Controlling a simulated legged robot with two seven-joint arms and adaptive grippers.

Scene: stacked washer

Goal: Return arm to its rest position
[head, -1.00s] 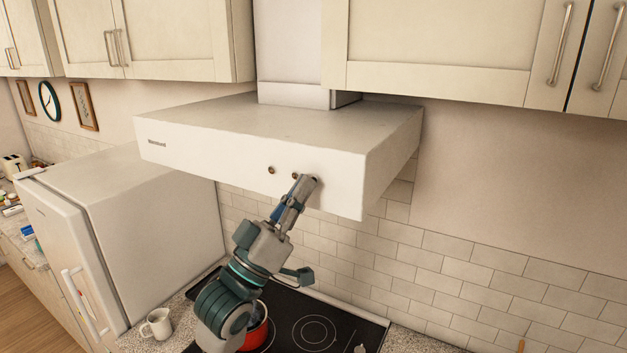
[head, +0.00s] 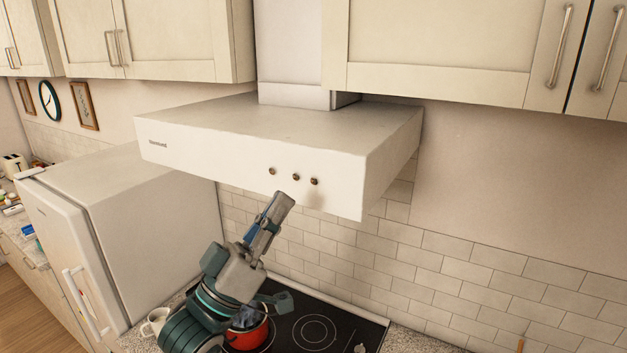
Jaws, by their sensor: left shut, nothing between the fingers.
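My left gripper (head: 283,199) is shut and empty. It is in front of and just below the white range hood (head: 250,165), with its fingertips apart from the hood's row of small knobs (head: 293,177). All three knobs show. My left arm comes up from the bottom left, over the stove side. My right gripper is not in view.
A red pot (head: 252,336) stands on the black cooktop (head: 330,325), partly hidden by my arm. A white mug (head: 155,321) is on the counter, close to my arm. A white fridge (head: 150,225) stands at left. Cabinets (head: 430,45) hang above.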

